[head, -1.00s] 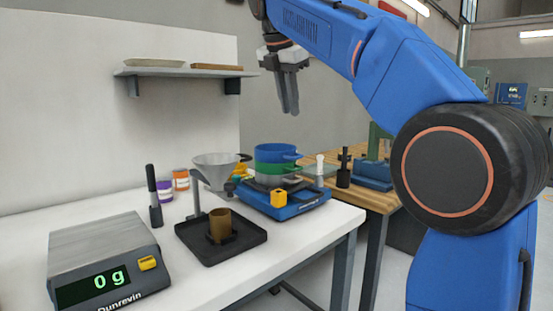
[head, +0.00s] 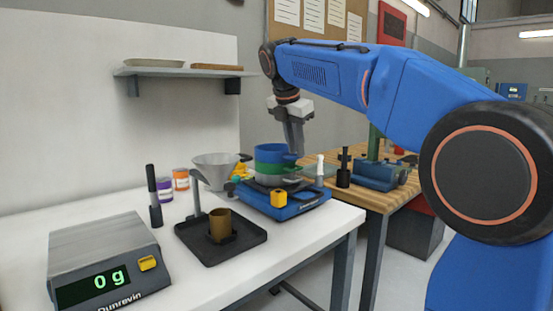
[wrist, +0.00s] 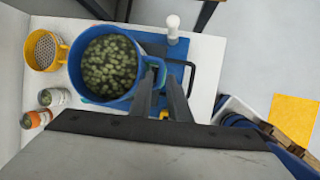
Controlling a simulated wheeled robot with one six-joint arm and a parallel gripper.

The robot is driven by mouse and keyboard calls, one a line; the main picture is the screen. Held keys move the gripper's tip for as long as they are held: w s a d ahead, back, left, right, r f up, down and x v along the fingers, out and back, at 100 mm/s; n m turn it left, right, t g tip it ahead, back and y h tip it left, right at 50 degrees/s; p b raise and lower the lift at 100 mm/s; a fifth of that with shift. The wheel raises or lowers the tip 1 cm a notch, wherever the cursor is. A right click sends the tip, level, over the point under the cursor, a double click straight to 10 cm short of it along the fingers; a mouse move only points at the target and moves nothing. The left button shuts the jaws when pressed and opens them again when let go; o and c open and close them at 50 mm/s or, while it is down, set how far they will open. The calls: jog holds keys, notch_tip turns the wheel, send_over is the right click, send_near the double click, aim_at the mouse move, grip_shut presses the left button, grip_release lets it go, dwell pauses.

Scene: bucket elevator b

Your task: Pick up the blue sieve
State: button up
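The blue sieve (head: 272,152) is the top of a stack, above a green sieve (head: 270,168). In the wrist view the blue sieve (wrist: 75,72) is open at the top and holds many greenish lumps. Its handle (wrist: 160,68) points right, towards my fingers. My gripper (head: 297,153) points down at the handle side of the sieve; it also shows in the wrist view (wrist: 161,79). The fingers are apart with a gap between them, and the fingertips are close to the handle. I cannot tell whether they touch it.
A grey scale (head: 105,250) reads 0 g. A white-topped bottle (wrist: 173,22) and a yellow sieve (wrist: 62,50) stand nearby.

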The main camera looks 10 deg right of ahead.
jog(key=shift+x, duration=1.3)
jog(key=shift+c, duration=0.7)
grip_shut()
jog(key=shift+r, duration=0.1)
